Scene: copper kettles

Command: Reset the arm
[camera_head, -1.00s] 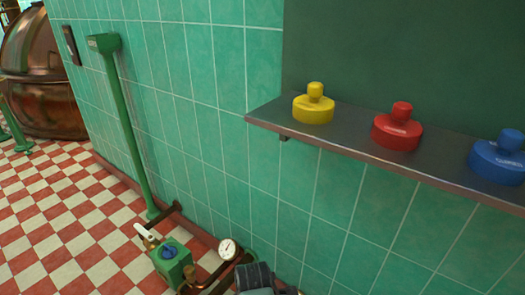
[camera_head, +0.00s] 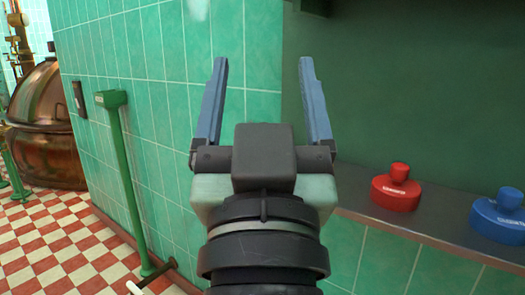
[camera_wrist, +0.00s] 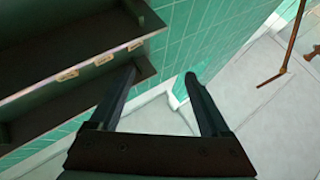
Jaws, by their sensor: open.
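My gripper (camera_head: 262,75) stands raised in the middle of the head view, its two blue fingers pointing up and spread apart with nothing between them. In the wrist view the open fingers (camera_wrist: 163,78) show empty too, with tiled wall and pale floor beyond them. My arm hides the left part of the metal shelf in the head view.
A red knobbed object (camera_head: 397,188) and a blue one (camera_head: 499,215) sit on the metal shelf (camera_head: 420,222) at right. A green post (camera_head: 127,170) stands by the tiled wall. A copper kettle (camera_head: 47,130) is at far left. Dark shelves (camera_wrist: 75,65) show in the wrist view.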

